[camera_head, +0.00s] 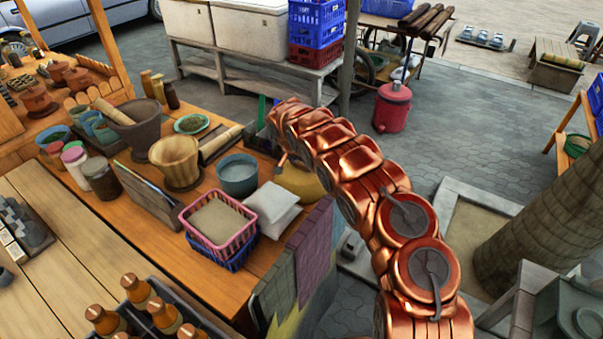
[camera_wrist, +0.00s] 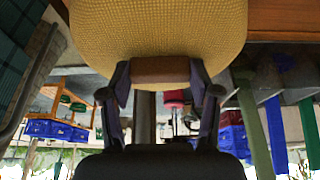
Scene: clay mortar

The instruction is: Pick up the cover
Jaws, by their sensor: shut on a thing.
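The cover is a yellow woven dome (camera_wrist: 160,30) that fills the top of the wrist view, with a brown handle at its crown. My gripper (camera_wrist: 160,74) has its two dark fingers at either end of this handle and is shut on it. In the head view the cover (camera_head: 300,182) shows at the right end of the wooden table, beside the blue-grey pot. My copper arm hides much of it and most of the gripper. I cannot tell whether the cover touches the tabletop.
Close to the cover stand the blue-grey pot (camera_head: 238,175), white packets (camera_head: 272,207) and a pink basket (camera_head: 217,220). Cloths (camera_head: 300,262) hang at the table's right edge. Paved floor (camera_head: 450,135) lies open beyond.

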